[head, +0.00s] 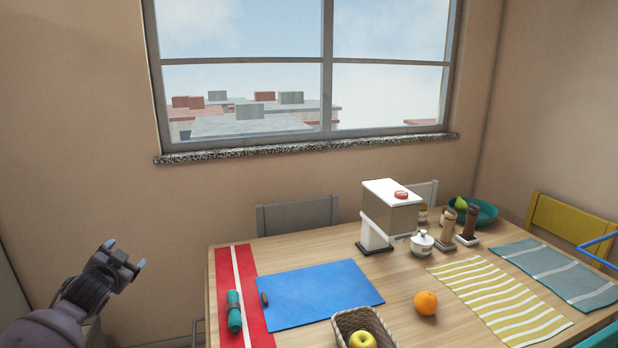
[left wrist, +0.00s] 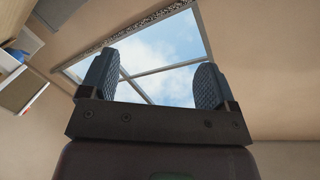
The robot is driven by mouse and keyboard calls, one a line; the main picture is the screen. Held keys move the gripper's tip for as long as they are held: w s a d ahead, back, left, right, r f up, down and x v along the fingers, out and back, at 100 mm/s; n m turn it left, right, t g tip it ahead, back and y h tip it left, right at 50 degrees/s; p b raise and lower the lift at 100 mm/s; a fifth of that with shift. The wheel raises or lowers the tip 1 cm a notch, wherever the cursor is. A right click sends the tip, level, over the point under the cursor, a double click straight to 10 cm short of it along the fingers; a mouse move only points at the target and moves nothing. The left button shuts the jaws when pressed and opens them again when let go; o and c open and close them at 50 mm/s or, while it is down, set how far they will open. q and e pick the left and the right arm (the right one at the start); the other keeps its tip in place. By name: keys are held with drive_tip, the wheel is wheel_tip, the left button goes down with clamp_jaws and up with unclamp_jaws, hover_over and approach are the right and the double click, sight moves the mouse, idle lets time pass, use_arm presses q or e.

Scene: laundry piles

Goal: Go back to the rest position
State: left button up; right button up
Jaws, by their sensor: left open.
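My left gripper (head: 125,256) is raised to the left of the table in the head view, clear of everything. In the left wrist view its two dark fingers (left wrist: 152,84) stand wide apart with nothing between them but the window behind. It holds nothing. My right gripper is in neither view.
The wooden table (head: 405,270) carries a blue mat (head: 318,293), a red runner (head: 232,262), a teal roll (head: 234,311), a basket (head: 344,325) with a yellow apple, an orange (head: 426,303) and a white dispenser (head: 388,205). Chairs stand behind it. The space around my left gripper is free.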

use_arm(q)
drive_tip(key=s+d+f+n+g+h, duration=0.15)
drive_tip(key=s+d+f, duration=0.35)
drive_tip(key=s+f, duration=0.5)
drive_tip(key=s+d+f+g+h, duration=0.1)
drive_tip(key=s+d+f+g, duration=0.1)
drive_tip(key=s+d+f, duration=0.65)
drive_tip(key=s+d+f+n, duration=0.1)
drive_tip(key=s+f, duration=0.1)
drive_tip(key=s, duration=0.6)
drive_tip(key=s+d+f+n+g, duration=0.1)
drive_tip(key=s+d+f, duration=0.1)
drive_tip(key=s, duration=0.6)
drive_tip(key=s+d+f+n, duration=0.1)
drive_tip(key=s+f+n, duration=0.1)
drive_tip(key=s, duration=0.6)
drive_tip(key=shift+s+d+f+y, duration=0.25)
drive_tip(key=shift+s+y, duration=0.05)
drive_tip(key=shift+y, duration=0.05)
